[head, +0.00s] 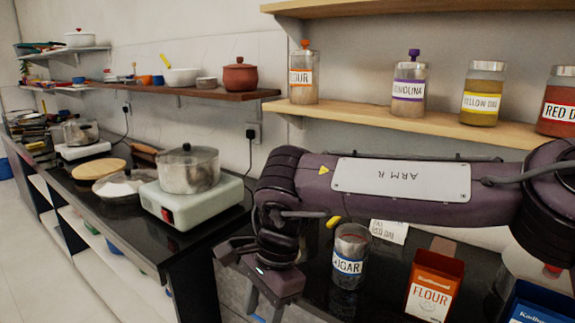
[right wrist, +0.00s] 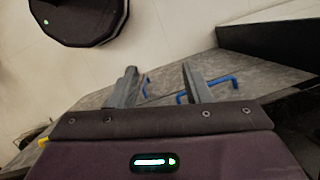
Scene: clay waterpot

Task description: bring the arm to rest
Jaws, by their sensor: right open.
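My right arm, marked ARM R, reaches across the head view from the right edge. Its gripper (head: 264,303) hangs at the bottom centre, in front of the dark counter and left of the sugar jar (head: 350,257). In the right wrist view the two fingers (right wrist: 163,82) stand apart with nothing between them. The reddish-brown clay pot (head: 240,77), with its lid on, stands on the dark wooden wall shelf (head: 200,93), well apart from the gripper. My left gripper is in neither view.
A pan (head: 188,170) sits on a white stove (head: 193,204) left of my arm. A red flour box (head: 433,287) stands on the right counter. Several jars line the wooden shelf (head: 420,118) above my arm. Open floor (head: 60,270) shows at lower left.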

